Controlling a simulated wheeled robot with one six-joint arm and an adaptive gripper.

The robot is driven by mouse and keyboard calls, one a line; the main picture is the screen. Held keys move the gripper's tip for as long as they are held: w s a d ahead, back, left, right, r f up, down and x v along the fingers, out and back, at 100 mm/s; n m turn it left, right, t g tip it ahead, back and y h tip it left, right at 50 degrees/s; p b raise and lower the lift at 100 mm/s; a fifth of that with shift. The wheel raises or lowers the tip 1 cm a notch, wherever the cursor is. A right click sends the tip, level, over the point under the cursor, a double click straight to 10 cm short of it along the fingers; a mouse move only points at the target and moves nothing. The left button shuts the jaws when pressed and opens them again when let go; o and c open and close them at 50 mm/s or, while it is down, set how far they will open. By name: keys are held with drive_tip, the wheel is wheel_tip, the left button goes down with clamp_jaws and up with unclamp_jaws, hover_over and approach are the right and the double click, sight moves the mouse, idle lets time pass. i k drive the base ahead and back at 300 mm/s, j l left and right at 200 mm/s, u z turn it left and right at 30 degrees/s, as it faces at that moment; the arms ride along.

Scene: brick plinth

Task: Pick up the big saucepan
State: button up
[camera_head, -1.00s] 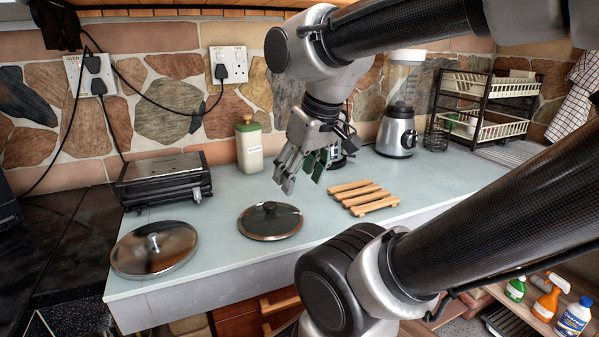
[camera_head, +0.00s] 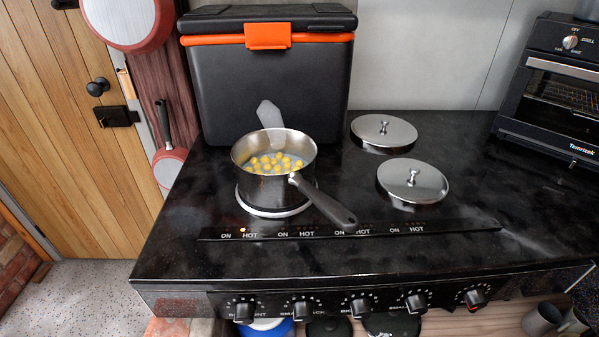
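A steel saucepan (camera_head: 268,191) stands upright on the front left hotplate of the black cooker. It holds pale liquid with several yellow round pieces. Its dark handle (camera_head: 325,203) points to the front right, over the cooker's label strip. A grey utensil (camera_head: 270,117) sticks up at the pan's back rim, against the cool box behind. No other saucepan shows on the cooker top, so I cannot compare sizes. My gripper is not in view now.
A black cool box (camera_head: 225,95) with an orange latch stands close behind the saucepan. Covered hotplates (camera_head: 384,132) (camera_head: 412,184) are to its right. A grill oven (camera_head: 555,90) stands far right. Red pans (camera_head: 128,22) (camera_head: 168,170) hang at left. Knobs (camera_head: 361,306) line the front.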

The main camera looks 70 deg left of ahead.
sight(275, 163)
drive_tip(key=u, duration=2.55)
drive_tip(key=k+l+u, duration=0.1)
drive_tip(key=u, duration=0.2)
drive_tip(key=j, duration=0.15)
drive_tip(key=i, duration=0.05)
